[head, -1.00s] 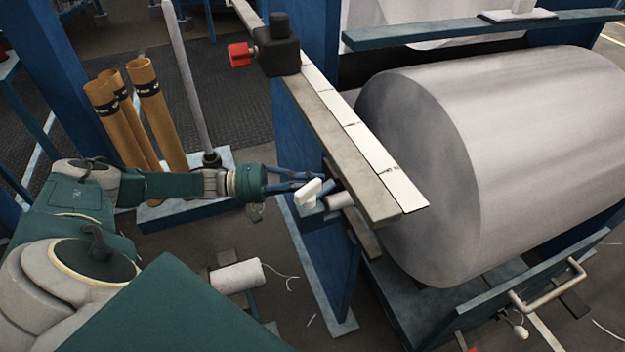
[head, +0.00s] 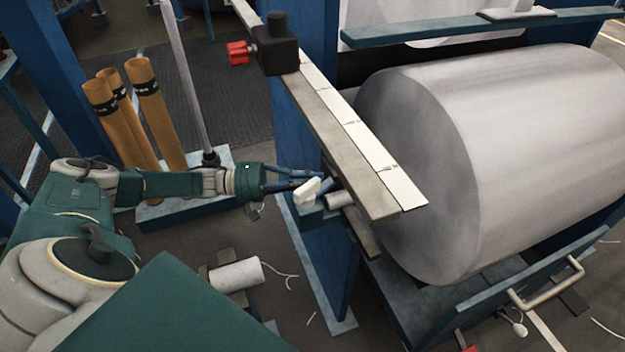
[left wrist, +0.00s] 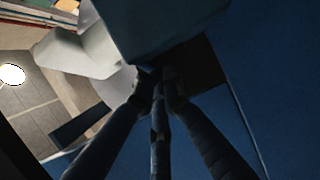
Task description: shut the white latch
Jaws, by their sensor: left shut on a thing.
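The white latch (head: 306,191) sits on the side of a blue upright post, below the end of the long ruled beam. In the left wrist view the white latch (left wrist: 90,48) fills the upper left, beside a dark blue block. My left gripper (head: 322,181) is at the latch with its fingers drawn together. In the left wrist view my left gripper (left wrist: 160,76) has its fingertips converging beside the latch's base, partly hidden under the block. The exact contact is dark and hard to see. My right gripper is not in view.
The ruled beam (head: 345,140) passes just above the latch. A big grey roll (head: 520,150) lies to the right. The blue post (head: 325,255) stands below the latch. Brown tubes (head: 150,105) stand at the left, and a white spool (head: 236,274) is below my arm.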

